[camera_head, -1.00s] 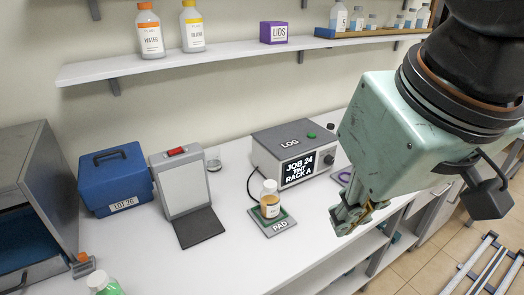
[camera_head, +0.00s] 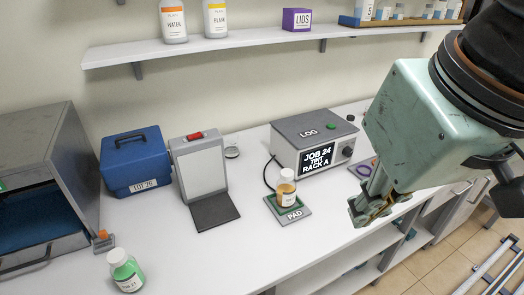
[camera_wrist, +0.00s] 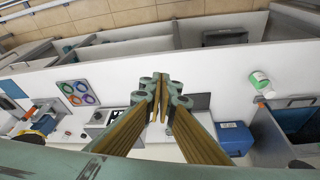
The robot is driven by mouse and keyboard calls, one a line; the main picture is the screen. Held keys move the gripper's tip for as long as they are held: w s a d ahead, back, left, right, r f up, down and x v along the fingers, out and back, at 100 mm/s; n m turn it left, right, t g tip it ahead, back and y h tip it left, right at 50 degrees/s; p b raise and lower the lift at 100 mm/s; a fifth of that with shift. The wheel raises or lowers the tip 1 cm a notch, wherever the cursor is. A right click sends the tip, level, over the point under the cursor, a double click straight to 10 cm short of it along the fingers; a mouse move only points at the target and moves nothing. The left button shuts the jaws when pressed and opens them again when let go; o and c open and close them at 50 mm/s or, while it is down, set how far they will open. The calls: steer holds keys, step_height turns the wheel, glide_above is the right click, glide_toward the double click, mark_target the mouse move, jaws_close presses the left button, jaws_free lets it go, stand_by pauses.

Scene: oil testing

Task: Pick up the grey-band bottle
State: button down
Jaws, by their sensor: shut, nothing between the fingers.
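No bottle with a clear grey band can be made out. A small bottle with amber liquid (camera_head: 286,188) and a pale cap stands upright on the pad (camera_head: 300,216). A white-capped bottle with green contents (camera_head: 126,272) stands at the front left of the bench; it also shows in the wrist view (camera_wrist: 261,82). My gripper (camera_head: 366,208) is shut and empty, in the air to the right of the pad, apart from both bottles. In the wrist view, its fingers (camera_wrist: 162,92) meet over the bench and hide part of it.
The log box (camera_head: 314,142) stands behind the pad. A tilted panel stand (camera_head: 200,165), a blue case (camera_head: 135,165) and an open grey cabinet (camera_head: 38,165) are on the left. A shelf (camera_head: 200,48) with bottles runs above. The front middle of the bench is clear.

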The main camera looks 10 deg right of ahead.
stand_by(0.3)
steer(key=c, duration=1.6)
jaws_free()
